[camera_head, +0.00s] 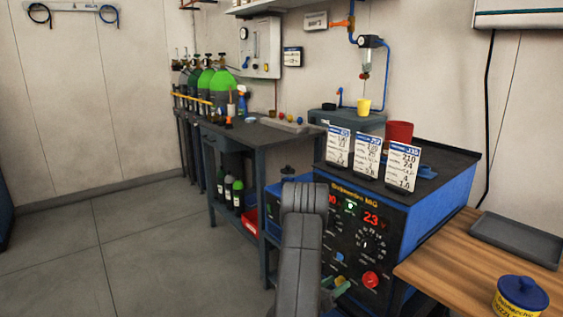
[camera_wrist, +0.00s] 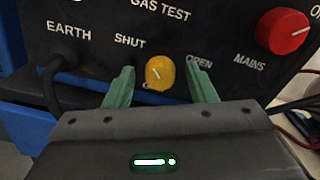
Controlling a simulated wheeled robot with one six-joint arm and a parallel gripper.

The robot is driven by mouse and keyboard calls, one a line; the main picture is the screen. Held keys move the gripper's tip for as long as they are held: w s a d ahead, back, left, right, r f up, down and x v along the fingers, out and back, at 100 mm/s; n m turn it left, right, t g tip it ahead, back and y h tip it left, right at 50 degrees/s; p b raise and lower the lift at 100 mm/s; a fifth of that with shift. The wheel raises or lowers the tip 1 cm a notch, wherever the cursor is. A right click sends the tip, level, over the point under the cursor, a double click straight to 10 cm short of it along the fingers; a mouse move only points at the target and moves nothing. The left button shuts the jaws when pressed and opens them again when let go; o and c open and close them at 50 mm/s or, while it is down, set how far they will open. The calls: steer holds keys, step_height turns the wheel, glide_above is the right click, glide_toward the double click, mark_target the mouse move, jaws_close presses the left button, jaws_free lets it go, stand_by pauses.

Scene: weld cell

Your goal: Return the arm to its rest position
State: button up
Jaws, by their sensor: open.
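My arm rises in the lower middle of the head view, in front of the blue and black welding machine (camera_head: 425,215). My gripper (camera_wrist: 160,78) shows in the wrist view with its two green fingers apart. A yellow knob (camera_wrist: 160,72) on the machine's front panel sits between the fingers, with a gap visible on each side. The knob lies between the words SHUT and OPEN, under GAS TEST. In the head view only a little green of my gripper (camera_head: 341,288) shows beside the arm, low by the panel.
A red knob marked MAINS (camera_wrist: 283,32) is right of my gripper. A dark cable (camera_wrist: 52,85) is at left, under EARTH. A wooden table (camera_head: 450,258) with a grey tray (camera_head: 520,240) and yellow tin (camera_head: 520,298) stands at right. The floor (camera_head: 110,240) at left is clear.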

steer(key=shift+m, duration=1.3)
steer(key=shift+a+r, duration=0.1)
